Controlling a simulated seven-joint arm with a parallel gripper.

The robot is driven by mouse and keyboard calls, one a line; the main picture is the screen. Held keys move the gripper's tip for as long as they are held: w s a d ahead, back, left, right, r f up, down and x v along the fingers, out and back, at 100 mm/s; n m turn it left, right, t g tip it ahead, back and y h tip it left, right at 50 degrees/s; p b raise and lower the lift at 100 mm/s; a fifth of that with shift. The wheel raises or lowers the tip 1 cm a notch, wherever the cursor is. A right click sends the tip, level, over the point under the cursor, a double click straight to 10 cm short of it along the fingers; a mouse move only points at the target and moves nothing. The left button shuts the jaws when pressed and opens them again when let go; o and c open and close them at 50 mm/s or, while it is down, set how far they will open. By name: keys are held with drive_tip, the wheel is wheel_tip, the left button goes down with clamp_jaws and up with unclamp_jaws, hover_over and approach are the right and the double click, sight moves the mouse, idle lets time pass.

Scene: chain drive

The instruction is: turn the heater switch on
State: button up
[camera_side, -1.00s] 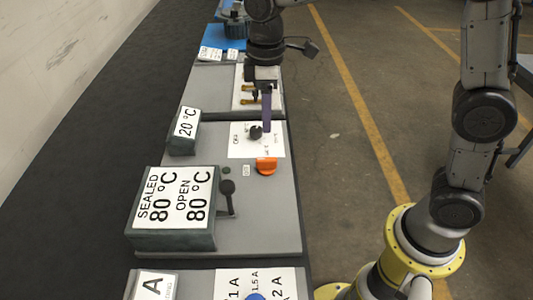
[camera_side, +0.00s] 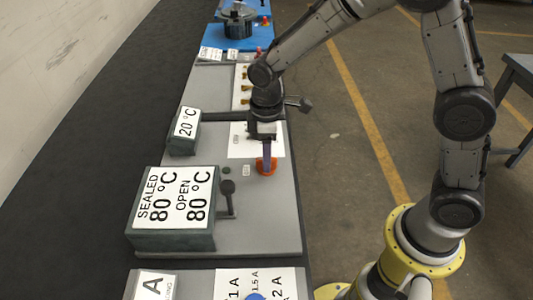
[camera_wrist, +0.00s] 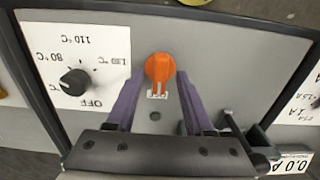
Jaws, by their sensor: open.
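The orange heater switch (camera_side: 266,166) sits on the grey panel (camera_side: 270,215) in the side view. It also shows in the wrist view (camera_wrist: 159,67), with a small white label just below it. My gripper (camera_side: 267,160) points down at the switch, and its purple fingers partly cover it in the side view. In the wrist view the gripper (camera_wrist: 156,80) is open, with one finger on each side of the switch. Gaps show between the fingers and the switch there. I cannot tell how far the fingertips are above the panel.
A black dial (camera_wrist: 74,82) on a white temperature card lies left of the switch in the wrist view. A box reading 80 °C (camera_side: 172,208) and a black lever (camera_side: 227,190) stand nearby. A 20 °C box (camera_side: 184,130) stands at the panel's far left.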

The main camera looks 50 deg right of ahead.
clamp_jaws()
drive_tip(key=shift+m, duration=0.3)
drive_tip(key=m, duration=0.3)
drive_tip(key=shift+m, duration=0.3)
drive_tip(key=m, duration=0.4)
drive_tip(key=shift+m, duration=0.3)
drive_tip(key=m, duration=0.4)
drive_tip(key=shift+m, duration=2.5)
drive_tip(key=shift+r, duration=0.1)
